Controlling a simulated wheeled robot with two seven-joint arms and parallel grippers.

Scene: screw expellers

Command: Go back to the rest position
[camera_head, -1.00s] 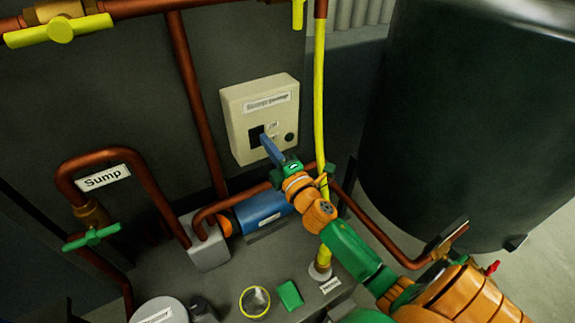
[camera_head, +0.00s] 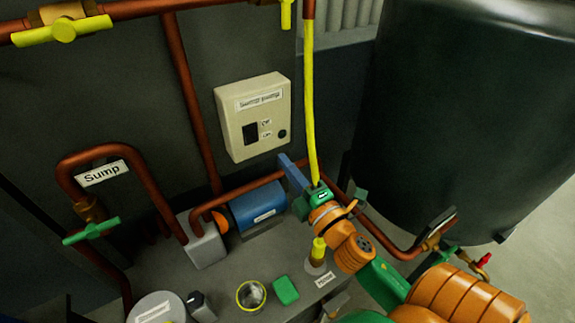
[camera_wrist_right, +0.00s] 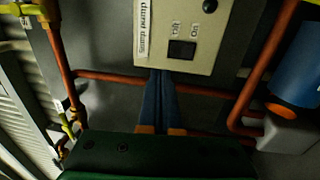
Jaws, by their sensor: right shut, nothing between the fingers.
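My right gripper (camera_head: 288,168) is shut, with its blue fingers together and nothing between them. It is in front of and below the cream sump pump switch box (camera_head: 254,116), apart from it in the head view. My orange and green right arm reaches in from the lower right. My left gripper is not in view.
A blue pump (camera_head: 258,205) and copper pipes lie close left of my right gripper. A yellow pipe (camera_head: 309,100) runs just behind it. A large dark tank (camera_head: 455,110) stands at the right. A yellow-rimmed cup (camera_head: 251,296) and a green block (camera_head: 286,290) are on the grey surface.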

